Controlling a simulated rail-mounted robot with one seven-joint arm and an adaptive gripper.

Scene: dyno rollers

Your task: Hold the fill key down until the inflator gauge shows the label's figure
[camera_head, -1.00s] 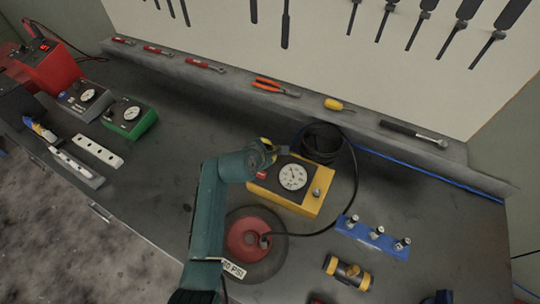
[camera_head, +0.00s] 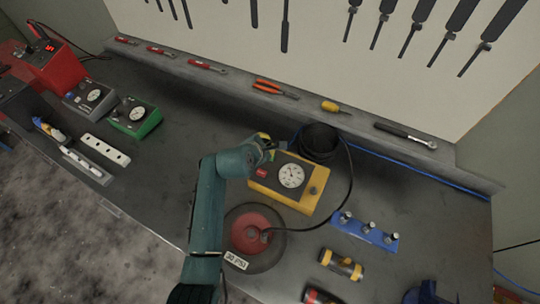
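The yellow inflator (camera_head: 306,204) sits on the bench with a dark top, a round white gauge (camera_head: 291,175) and a red key (camera_head: 262,172) at its left. The gauge's thin needle is too small to read exactly. My gripper (camera_head: 268,146) is at the inflator's back left edge, just behind the red key; I cannot tell whether it touches the key or how its fingers stand. A black wheel with a red hub (camera_head: 250,232) lies in front, joined to a hose. The white label (camera_head: 236,261) on its front edge bears small print, hard to read now.
A coiled black hose (camera_head: 319,140) stands behind the inflator. A blue rack with several fittings (camera_head: 365,233) and a yellow-black cylinder (camera_head: 341,265) are at right. A green gauge box (camera_head: 132,116) and a red unit (camera_head: 51,68) are at left. Bare bench lies between.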

